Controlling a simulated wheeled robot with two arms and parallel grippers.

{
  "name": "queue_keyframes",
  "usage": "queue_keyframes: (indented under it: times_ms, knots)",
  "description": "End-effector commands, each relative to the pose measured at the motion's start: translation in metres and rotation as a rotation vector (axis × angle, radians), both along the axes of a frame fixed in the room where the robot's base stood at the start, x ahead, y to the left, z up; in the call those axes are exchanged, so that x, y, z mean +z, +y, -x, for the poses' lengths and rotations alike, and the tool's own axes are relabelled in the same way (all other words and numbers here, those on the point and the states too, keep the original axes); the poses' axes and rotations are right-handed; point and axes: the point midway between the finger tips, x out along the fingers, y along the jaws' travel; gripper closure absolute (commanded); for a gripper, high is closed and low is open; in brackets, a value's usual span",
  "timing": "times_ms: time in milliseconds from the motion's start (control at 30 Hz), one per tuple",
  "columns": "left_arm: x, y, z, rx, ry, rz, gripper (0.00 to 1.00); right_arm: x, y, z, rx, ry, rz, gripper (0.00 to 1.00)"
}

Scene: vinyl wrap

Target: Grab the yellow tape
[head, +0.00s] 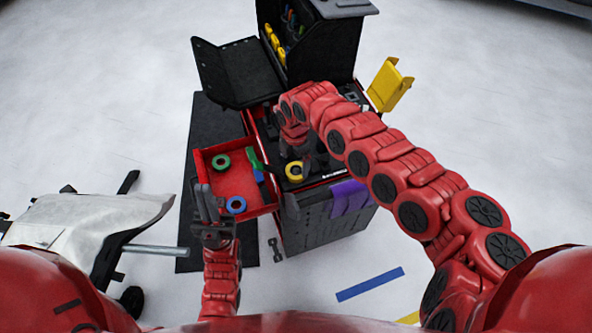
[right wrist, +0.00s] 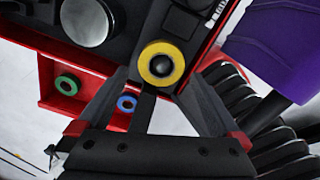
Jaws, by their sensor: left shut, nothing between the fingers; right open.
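The yellow tape (head: 294,178) is a ring lying on the dark top of the tool cart, near its front edge. In the right wrist view the yellow tape (right wrist: 145,66) shows from above with a dark round centre. My right gripper (head: 297,160) points down over the cart top by the tape. In the right wrist view its open fingers (right wrist: 158,84) stand left and right, with the tape just beyond the tips; I see no contact. My left gripper (head: 208,200) is shut and empty at the front left of the red drawer.
The red drawer (head: 205,175) stands open and holds green tape (head: 215,163), blue tape (head: 230,208) and a green-handled tool. A purple piece (head: 350,198) hangs at the cart's front right. A yellow holder (head: 389,86) is at the right. A white-covered thing (head: 85,218) stands lower left.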

Motion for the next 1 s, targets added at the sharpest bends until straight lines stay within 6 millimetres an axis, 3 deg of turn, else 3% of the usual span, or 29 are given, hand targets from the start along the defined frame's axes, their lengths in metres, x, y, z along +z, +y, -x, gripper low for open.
queue_keyframes:
  times_ms: [100, 300, 567, 900, 967, 1000]
  knots:
    - [0.018, 0.000, 0.000, 0.000, 0.000, 0.000, 1.00, -0.015, 0.001, 0.004, 0.003, 0.008, -0.003, 0.00]
    - [0.019, 0.000, 0.000, 0.000, -0.001, 0.000, 1.00, -0.038, -0.001, 0.002, 0.000, 0.004, -0.002, 0.00]
    - [0.018, 0.000, 0.000, 0.000, 0.000, 0.000, 1.00, -0.040, -0.002, 0.002, 0.000, 0.001, -0.002, 0.00]
    - [0.018, 0.000, 0.000, 0.000, 0.000, 0.000, 1.00, -0.040, -0.002, 0.001, 0.000, 0.001, -0.002, 0.61]
    - [0.018, 0.000, 0.000, 0.000, -0.001, 0.000, 1.00, -0.040, -0.002, 0.001, 0.000, 0.001, -0.002, 0.71]
    - [0.018, 0.000, 0.000, 0.000, 0.000, 0.000, 1.00, -0.040, -0.002, 0.001, 0.000, 0.001, -0.002, 0.71]
